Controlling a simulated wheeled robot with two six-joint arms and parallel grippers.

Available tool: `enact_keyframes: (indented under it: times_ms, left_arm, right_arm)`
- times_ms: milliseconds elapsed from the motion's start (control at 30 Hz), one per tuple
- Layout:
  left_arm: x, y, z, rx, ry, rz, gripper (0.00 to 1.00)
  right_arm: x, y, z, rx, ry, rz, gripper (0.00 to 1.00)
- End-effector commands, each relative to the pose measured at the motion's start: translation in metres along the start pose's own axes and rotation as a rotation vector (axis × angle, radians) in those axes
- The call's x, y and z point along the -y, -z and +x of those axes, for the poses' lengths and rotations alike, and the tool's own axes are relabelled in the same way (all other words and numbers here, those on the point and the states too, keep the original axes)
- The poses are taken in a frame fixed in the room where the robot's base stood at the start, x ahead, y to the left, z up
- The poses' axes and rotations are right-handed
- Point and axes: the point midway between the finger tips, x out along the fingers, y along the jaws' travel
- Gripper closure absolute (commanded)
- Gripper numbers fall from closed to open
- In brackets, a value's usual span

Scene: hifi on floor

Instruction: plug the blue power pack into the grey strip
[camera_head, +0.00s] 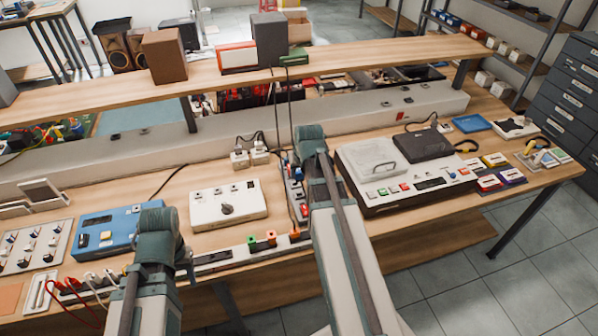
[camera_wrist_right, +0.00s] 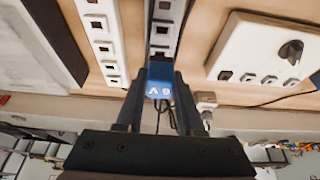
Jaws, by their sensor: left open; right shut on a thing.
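The blue power pack (camera_wrist_right: 160,76), with white "9V" lettering upside down, is between the fingers of my right gripper (camera_wrist_right: 159,90) in the right wrist view. The gripper is shut on it. A pale grey strip (camera_wrist_right: 165,30) with dark sockets runs just beyond the pack; I cannot tell whether they touch. In the head view my right gripper (camera_head: 311,145) is over the middle of the bench and largely hides the pack. A strip (camera_head: 297,195) shows beside its arm. My left gripper (camera_head: 160,225) is open near the front left of the bench; its fingertips are mostly hidden.
Another white socket strip (camera_wrist_right: 100,40) lies parallel beside the grey one. A white box with a dial (camera_head: 228,204) stands left of my right arm, and a large console (camera_head: 390,175) right of it. A raised shelf (camera_head: 350,60) crosses behind. Cables hang near the gripper.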

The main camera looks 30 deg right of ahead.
Motion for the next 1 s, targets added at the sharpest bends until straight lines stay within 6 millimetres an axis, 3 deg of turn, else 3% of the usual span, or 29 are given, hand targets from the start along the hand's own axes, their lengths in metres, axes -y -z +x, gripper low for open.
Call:
enact_keyframes:
  times_ms: [33,500,1000]
  left_arm:
    - [-0.001,0.001,0.010,0.000,0.000,0.000,0.50]
    - [-0.005,0.003,0.052,0.000,0.000,0.000,0.50]
    - [-0.005,0.003,0.057,0.000,0.000,0.000,0.50]
  right_arm:
    - [0.000,-0.004,0.009,0.000,0.000,0.000,1.00]
    - [0.000,-0.020,0.049,0.000,0.000,0.000,1.00]
    - [0.000,-0.022,0.053,0.000,0.000,0.000,1.00]
